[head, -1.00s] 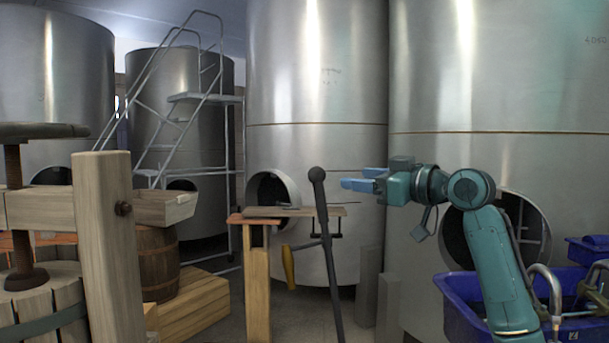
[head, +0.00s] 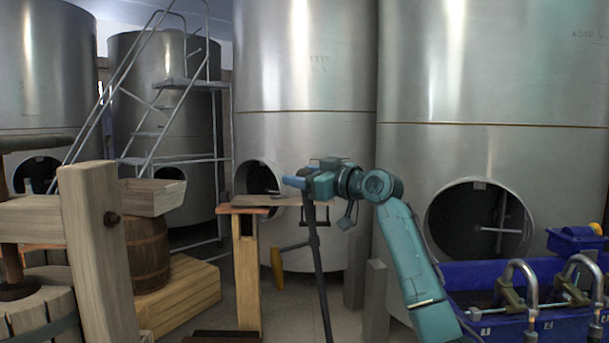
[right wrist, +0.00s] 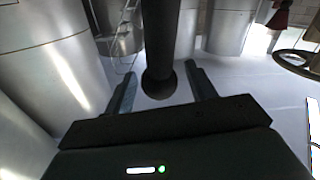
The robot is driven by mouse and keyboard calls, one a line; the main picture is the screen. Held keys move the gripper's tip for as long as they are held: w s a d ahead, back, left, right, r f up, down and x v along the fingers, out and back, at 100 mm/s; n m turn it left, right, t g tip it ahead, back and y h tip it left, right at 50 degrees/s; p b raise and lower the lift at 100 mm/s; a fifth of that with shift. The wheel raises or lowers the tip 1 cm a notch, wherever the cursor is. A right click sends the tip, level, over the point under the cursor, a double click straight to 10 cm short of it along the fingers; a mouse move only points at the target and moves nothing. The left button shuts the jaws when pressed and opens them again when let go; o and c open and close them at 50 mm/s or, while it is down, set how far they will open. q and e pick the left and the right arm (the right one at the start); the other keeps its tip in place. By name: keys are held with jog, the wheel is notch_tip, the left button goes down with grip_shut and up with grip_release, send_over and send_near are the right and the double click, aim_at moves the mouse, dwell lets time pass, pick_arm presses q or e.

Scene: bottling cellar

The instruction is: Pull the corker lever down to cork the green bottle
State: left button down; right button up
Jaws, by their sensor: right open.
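The corker lever (head: 317,262) is a dark, nearly upright rod in the middle of the head view; its round knob is hidden there by my right gripper. My right gripper (head: 296,182) is open at the lever's top. In the right wrist view the dark lever (right wrist: 171,35) comes down from the top edge, and its round knob (right wrist: 159,83) shows between the two spread fingers of my right gripper (right wrist: 161,86). I cannot tell whether the fingers touch it. The green bottle is not seen in either view. My left gripper is not in view.
A wooden stand (head: 246,280) is left of the lever. A wooden press (head: 95,240), a barrel (head: 148,250) and a stepladder (head: 170,110) stand further left. Steel tanks (head: 300,60) fill the back. Blue crates (head: 500,330) with metal clamps are at the lower right.

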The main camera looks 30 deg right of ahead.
jog(key=shift+c, duration=0.3)
grip_shut()
